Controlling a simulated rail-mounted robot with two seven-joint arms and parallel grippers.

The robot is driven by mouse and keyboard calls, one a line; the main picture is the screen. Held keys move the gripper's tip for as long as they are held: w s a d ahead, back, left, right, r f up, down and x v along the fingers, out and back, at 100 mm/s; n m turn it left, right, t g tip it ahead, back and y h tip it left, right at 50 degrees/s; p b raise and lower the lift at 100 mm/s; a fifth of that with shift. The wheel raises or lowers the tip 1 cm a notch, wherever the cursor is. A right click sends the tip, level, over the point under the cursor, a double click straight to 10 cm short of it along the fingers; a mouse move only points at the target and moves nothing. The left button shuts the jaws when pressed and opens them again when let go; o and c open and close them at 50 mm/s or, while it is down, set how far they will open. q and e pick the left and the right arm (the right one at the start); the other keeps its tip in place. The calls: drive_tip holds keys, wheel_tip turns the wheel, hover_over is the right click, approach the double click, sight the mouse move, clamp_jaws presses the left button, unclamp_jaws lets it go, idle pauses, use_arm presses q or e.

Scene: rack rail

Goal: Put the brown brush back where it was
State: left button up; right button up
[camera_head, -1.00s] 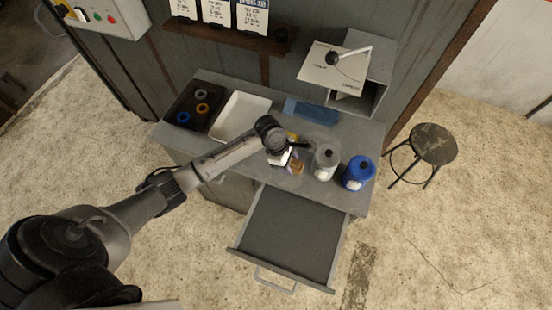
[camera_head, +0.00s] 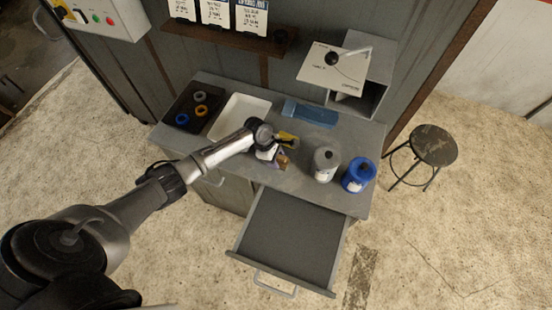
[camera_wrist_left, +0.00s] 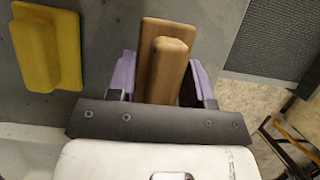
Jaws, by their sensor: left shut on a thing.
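The brown brush (camera_wrist_left: 165,60) is a wooden block with a raised grip. It sits between the purple fingers of my left gripper (camera_wrist_left: 163,80) in the left wrist view. In the head view my left gripper (camera_head: 274,155) is over the grey worktop, shut on the brown brush (camera_head: 283,162), which is partly hidden by the hand. I cannot tell whether the brush touches the worktop. A yellow brush (camera_head: 288,138) lies just behind it and shows left of the fingers in the left wrist view (camera_wrist_left: 46,50). My right gripper is not in view.
An open, empty drawer (camera_head: 290,238) juts out in front of the worktop (camera_head: 225,165). A grey bottle (camera_head: 325,164) and a blue bottle (camera_head: 358,175) stand at right. A white tray (camera_head: 240,118), a dark tray with rings (camera_head: 184,123) and a blue object (camera_head: 311,113) lie behind.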

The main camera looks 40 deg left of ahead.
use_arm(q)
drive_tip(key=shift+f, duration=0.15)
drive_tip(key=o, duration=0.9)
drive_tip(key=shift+f, duration=0.1)
